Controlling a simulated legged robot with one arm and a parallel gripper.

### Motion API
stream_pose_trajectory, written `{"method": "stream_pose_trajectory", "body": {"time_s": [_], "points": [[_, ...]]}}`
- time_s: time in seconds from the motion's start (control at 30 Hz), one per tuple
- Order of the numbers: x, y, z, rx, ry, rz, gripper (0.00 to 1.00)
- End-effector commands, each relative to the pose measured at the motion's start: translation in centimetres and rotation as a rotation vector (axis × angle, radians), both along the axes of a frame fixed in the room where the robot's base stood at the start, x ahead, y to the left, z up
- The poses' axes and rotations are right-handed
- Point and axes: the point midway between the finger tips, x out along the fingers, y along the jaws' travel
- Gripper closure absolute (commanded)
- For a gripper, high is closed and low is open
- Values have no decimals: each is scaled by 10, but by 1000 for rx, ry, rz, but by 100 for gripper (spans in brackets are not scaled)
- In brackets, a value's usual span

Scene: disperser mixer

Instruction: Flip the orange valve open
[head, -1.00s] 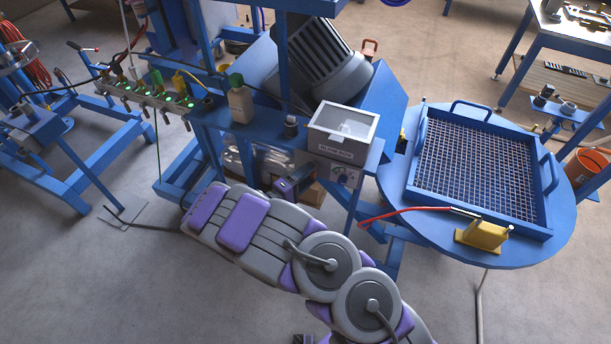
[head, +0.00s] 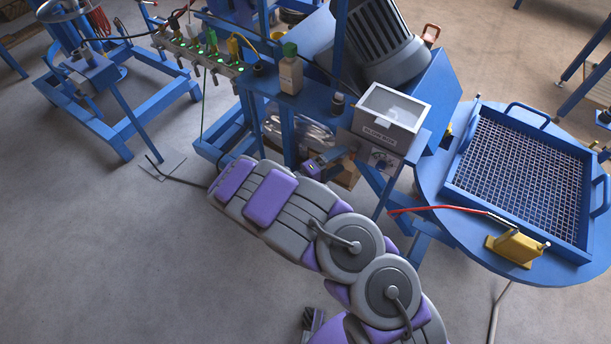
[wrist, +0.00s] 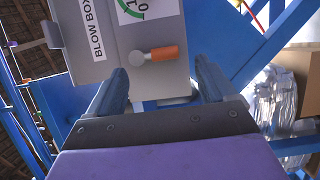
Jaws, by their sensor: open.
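The orange valve handle (wrist: 167,53) shows in the wrist view, attached by a grey round knob to the lower front of the grey blow box (wrist: 98,62). The handle lies roughly level and points right. My gripper (wrist: 162,82) is open and empty, its two dark fingers spread below and to either side of the valve, with a gap to the handle. The valve is too small to tell there.
A round blue table (head: 440,190) with a mesh tray (head: 525,180) and a yellow block (head: 515,249) stands at right. A green-capped bottle (head: 290,72) is on the frame. In the wrist view, a blue beam (wrist: 232,45) and clear plastic (wrist: 272,90) lie right of the fingers.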

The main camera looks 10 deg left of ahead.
Motion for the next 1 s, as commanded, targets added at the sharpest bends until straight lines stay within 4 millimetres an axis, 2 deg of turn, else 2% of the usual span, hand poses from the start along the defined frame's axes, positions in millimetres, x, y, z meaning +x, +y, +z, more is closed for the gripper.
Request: {"method": "stream_pose_trajectory", "body": {"time_s": [0.03,0.3,0.53,0.73,1.0], "points": [[-8,10,1,1,-1,6,16],[-53,51,1,0,-1,4,16],[-86,80,-2,-2,3,2,16],[-101,94,-3,1,3,-1,16],[-104,97,-3,0,3,-1,16]]}}
